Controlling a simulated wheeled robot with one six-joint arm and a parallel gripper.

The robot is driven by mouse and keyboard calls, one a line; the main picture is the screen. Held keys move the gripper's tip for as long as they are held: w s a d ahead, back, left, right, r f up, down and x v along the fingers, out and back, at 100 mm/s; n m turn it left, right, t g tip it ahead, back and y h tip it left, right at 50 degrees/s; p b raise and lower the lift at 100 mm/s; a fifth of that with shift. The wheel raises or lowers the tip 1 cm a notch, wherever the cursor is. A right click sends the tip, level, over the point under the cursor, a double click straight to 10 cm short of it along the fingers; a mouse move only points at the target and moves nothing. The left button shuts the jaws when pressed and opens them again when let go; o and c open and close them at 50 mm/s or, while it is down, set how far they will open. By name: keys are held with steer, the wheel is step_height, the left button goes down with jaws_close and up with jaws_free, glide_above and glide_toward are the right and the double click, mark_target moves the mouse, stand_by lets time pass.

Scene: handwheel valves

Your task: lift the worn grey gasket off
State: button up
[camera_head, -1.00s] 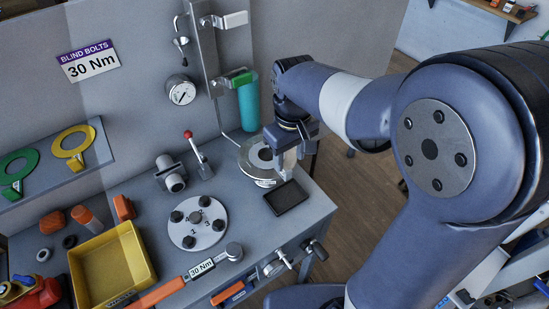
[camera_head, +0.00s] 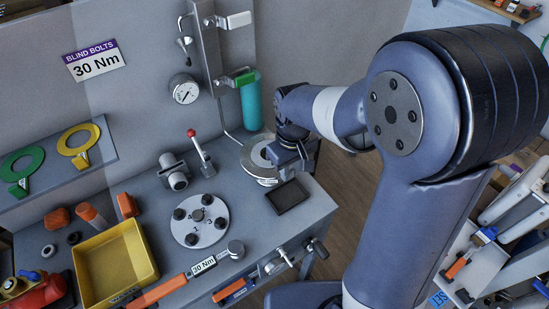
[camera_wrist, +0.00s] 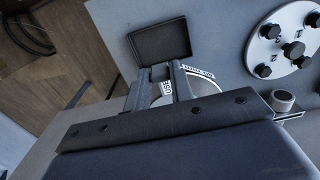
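The worn grey gasket (camera_head: 256,157) is a pale ring lying on the round flange seat at the right of the bench in the head view. My arm hides part of its right side. In the wrist view its white ring (camera_wrist: 203,82) shows behind my fingers, with a tag reading "USE..." (camera_wrist: 167,88) between them. My gripper (camera_wrist: 160,72) has its two fingers apart, one on each side of the grey tab. I cannot see clear contact on both sides. In the head view my gripper (camera_head: 290,168) is low at the gasket's right edge.
A black square tray (camera_head: 287,197) lies just in front of the gasket. A bolted disc (camera_head: 200,221), a red-knobbed lever (camera_head: 201,155) and a yellow bin (camera_head: 115,265) stand to the left. A teal cylinder (camera_head: 251,106) is behind. Green (camera_head: 20,163) and yellow (camera_head: 78,140) gaskets are on the shelf.

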jaws_close()
step_height(320, 180, up, 10)
stand_by(0.5)
